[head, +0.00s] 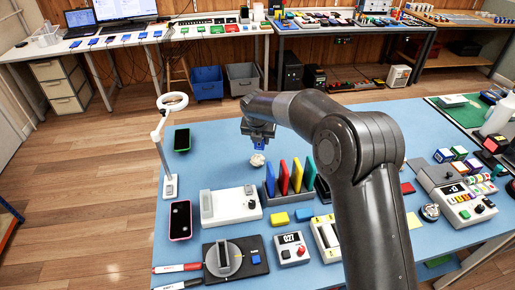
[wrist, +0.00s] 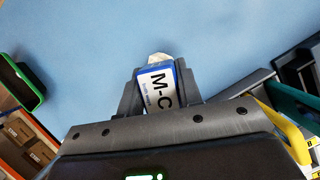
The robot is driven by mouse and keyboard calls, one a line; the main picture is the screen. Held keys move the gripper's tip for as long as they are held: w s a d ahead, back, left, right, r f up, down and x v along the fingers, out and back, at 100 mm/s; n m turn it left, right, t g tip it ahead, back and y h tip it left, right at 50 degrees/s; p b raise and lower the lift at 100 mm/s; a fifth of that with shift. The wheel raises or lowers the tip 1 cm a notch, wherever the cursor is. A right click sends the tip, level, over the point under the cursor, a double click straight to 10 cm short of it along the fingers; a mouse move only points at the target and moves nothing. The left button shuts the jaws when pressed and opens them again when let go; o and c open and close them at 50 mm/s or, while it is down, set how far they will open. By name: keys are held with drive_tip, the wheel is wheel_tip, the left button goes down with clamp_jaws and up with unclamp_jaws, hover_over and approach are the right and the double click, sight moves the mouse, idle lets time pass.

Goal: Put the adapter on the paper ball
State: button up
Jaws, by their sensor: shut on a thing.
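My gripper (head: 259,140) is shut on the adapter (head: 260,149), a small blue block. In the wrist view the adapter (wrist: 160,88) shows a white label reading "M-C" between my two fingers (wrist: 158,95). The paper ball (head: 258,160), white and crumpled, lies on the blue table mat just below the adapter in the head view. In the wrist view only a bit of the paper ball (wrist: 159,58) shows past the adapter's far end. I cannot tell whether the adapter touches the ball.
A rack with coloured upright plates (head: 283,178) stands close to the right of the paper ball. The mat between phone and ball is clear.

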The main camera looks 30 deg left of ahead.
sight(257, 155)
drive_tip(key=shift+s+a+f, duration=0.1)
drive_tip(key=shift+a+f, duration=0.25)
drive_tip(key=shift+a, duration=0.15)
drive_tip(key=shift+f, duration=1.95)
drive_tip(key=shift+f, duration=0.15)
drive_tip(key=o, duration=1)
drive_tip(key=shift+c, duration=0.2)
